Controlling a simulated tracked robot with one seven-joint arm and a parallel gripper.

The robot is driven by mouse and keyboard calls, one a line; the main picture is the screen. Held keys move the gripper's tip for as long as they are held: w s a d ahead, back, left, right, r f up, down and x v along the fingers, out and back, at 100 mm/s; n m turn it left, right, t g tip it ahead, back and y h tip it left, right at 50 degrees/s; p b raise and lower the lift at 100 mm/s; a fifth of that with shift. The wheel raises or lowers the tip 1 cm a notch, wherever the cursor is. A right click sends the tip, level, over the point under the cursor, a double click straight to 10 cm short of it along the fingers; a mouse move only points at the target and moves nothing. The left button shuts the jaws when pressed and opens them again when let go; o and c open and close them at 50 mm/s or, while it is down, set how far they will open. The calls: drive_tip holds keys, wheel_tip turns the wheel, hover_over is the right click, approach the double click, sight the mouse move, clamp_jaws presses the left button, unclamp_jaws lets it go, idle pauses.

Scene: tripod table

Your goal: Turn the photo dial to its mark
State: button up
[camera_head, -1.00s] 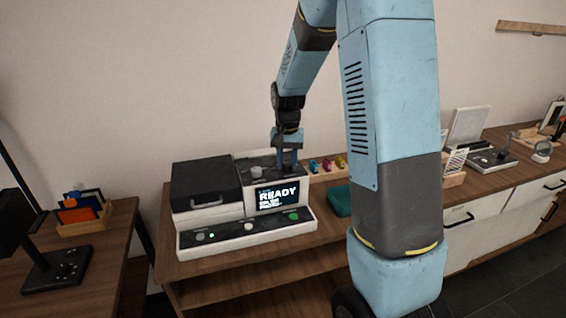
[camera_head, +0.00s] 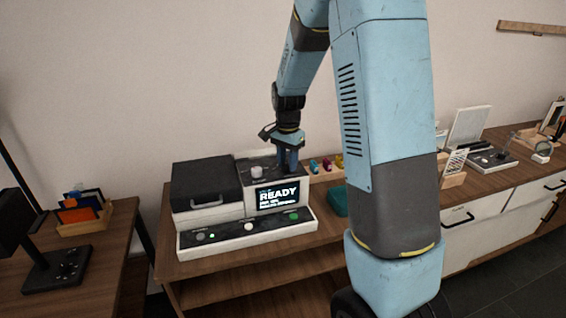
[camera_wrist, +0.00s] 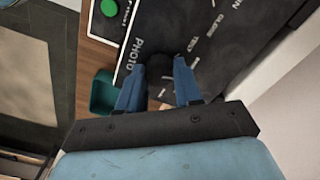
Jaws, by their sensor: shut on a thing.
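The photo dial (camera_wrist: 159,66) is a dark round knob on the black top panel of the printer (camera_head: 216,206). In the wrist view it sits between the two blue fingers of my gripper (camera_wrist: 157,78), which is shut on it from above. White labels ring the dial on the panel, with PHOTO (camera_wrist: 135,58) to the left and TEST and GLOSS among those to the right. The dial's pointer is hidden, so I cannot tell its setting. In the head view my gripper (camera_head: 288,163) hides the dial. The screen (camera_head: 278,195) reads READY above smaller unreadable lines.
A pale knob (camera_head: 256,171) stands left of my gripper. A green button (camera_head: 294,216) is on the front strip. A teal box (camera_head: 337,202) and a wooden rack (camera_head: 326,177) with small coloured items stand right of the printer.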

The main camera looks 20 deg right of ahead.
sight(287, 164)
drive_tip(key=shift+w+r, duration=0.1)
drive_tip(key=shift+w, duration=0.05)
drive_tip(key=o, duration=1)
drive_tip(key=shift+o, duration=0.2)
wheel_tip(287, 164, up, 14)
drive_tip(key=shift+f, duration=0.2)
